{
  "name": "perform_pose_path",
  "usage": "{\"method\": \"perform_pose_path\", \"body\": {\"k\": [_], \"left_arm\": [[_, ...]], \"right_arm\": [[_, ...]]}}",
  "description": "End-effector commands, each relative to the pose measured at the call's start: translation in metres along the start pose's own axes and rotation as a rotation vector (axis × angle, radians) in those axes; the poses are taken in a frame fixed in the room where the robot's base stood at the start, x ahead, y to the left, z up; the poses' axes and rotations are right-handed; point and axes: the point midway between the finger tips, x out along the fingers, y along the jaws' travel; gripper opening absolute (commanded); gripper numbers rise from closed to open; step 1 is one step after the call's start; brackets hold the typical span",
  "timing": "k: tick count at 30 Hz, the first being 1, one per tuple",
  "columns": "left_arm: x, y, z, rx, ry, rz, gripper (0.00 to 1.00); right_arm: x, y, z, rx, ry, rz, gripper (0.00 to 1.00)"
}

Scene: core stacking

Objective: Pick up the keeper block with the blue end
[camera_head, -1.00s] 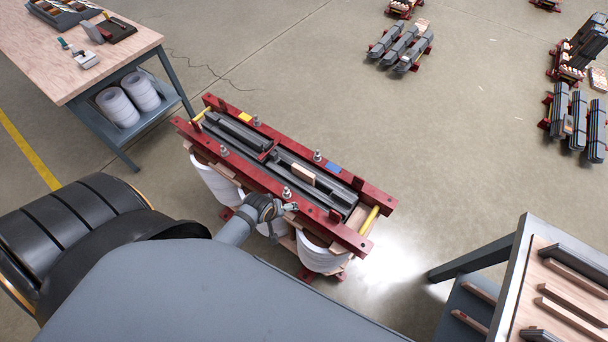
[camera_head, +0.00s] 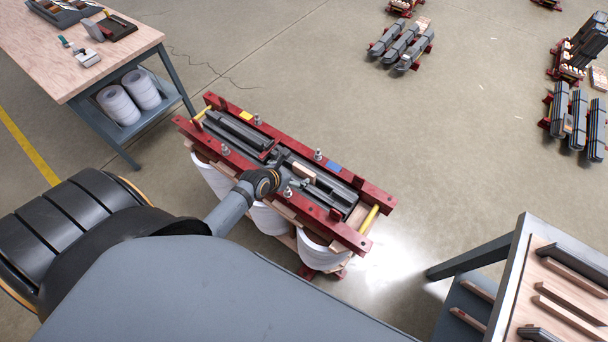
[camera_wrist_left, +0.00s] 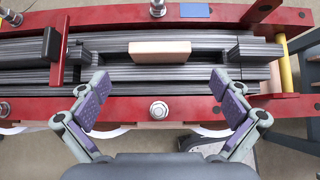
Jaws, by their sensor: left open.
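A tan keeper block (camera_head: 304,171) lies on the dark laminated core inside the red frame. It also shows in the left wrist view (camera_wrist_left: 160,52), lying lengthwise in a gap along the core. A blue patch (camera_head: 333,167) is on the far red beam near it, also in the left wrist view (camera_wrist_left: 195,10); I see no blue on the block itself. My left gripper (camera_head: 292,174) is above the core beside the block. In the left wrist view its two purple-padded fingers (camera_wrist_left: 160,95) are wide apart and empty, with the block beyond them. My right gripper is not in view.
Red beams (camera_head: 340,228) with upright bolts (camera_head: 318,155) border the core. Yellow bars (camera_head: 369,220) cross its ends, and white coils (camera_head: 322,254) hang below. A workbench (camera_head: 100,50) stands at upper left, and a rack of wooden strips (camera_head: 560,290) at lower right.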

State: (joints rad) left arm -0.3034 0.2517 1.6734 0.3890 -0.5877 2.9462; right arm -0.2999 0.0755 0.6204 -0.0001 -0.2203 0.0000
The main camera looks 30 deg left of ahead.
Motion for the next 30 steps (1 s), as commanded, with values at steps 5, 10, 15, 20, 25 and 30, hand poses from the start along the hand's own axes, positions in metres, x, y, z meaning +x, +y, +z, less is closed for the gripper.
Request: {"method": "perform_pose_path", "body": {"k": [5,10,15,20,25,30], "left_arm": [[0.029,-0.001,-0.001,-0.002,0.000,-0.001,1.00],[0.050,0.000,-0.001,0.002,0.001,0.000,1.00],[0.054,0.000,-0.001,0.003,0.002,0.000,1.00],[0.079,0.000,-0.005,0.002,0.002,-0.001,1.00],[0.102,0.000,-0.006,0.002,0.001,-0.001,1.00],[0.104,0.000,-0.005,0.004,0.001,0.000,1.00]], "right_arm": [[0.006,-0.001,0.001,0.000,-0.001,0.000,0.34],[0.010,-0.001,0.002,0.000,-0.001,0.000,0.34],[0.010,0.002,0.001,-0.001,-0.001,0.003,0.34],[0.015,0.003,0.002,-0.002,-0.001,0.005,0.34],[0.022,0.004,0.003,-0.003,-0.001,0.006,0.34],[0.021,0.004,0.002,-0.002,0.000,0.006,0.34]]}}
